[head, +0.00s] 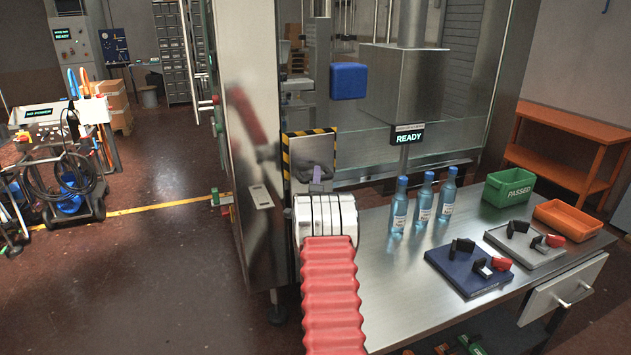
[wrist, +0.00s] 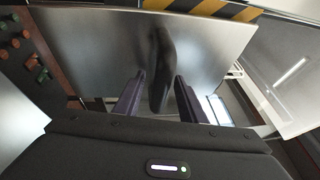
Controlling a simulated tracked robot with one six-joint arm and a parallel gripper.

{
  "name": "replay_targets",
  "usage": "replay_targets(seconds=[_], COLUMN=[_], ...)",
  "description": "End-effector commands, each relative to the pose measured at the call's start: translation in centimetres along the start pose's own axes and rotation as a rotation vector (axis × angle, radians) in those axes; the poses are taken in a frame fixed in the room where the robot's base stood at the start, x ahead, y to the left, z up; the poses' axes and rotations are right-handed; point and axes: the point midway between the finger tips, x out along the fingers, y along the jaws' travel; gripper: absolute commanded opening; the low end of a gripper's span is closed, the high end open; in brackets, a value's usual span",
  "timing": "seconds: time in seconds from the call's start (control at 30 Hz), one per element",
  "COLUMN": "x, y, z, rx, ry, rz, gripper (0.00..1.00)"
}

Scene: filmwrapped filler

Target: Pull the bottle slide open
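The bottle slide (head: 299,176) is a steel panel with a yellow-and-black striped top edge on the machine's front. It also fills the upper middle of the wrist view (wrist: 90,50). Its dark curved handle (head: 316,148) stands out from the panel. My gripper (head: 317,180) is at the handle in the head view. In the wrist view, my gripper's purple fingers (wrist: 160,76) are on either side of the handle (wrist: 164,50), with narrow gaps showing. The gripper is open around the handle. Any fingertip contact is hard to tell.
Right of my arm, a steel table (head: 390,315) holds several blue bottles (head: 422,203), a green bin (head: 508,187), an orange tray (head: 567,219) and a dark board (head: 468,270) with small parts. A READY sign (head: 408,136) stands behind. Floor (head: 150,270) left of the machine is clear.

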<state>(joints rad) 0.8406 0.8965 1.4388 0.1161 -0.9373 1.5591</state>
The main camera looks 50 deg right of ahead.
Motion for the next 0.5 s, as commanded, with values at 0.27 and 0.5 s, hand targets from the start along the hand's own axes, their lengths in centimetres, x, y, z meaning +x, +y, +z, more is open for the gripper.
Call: replay_targets(seconds=[0.27,0.5], x=[0.03,0.02], y=[0.02,0.01], z=[0.0,0.02], rx=[0.0,0.0], ry=[0.0,0.0], rz=[0.0,0.0], gripper=[0.36,0.19])
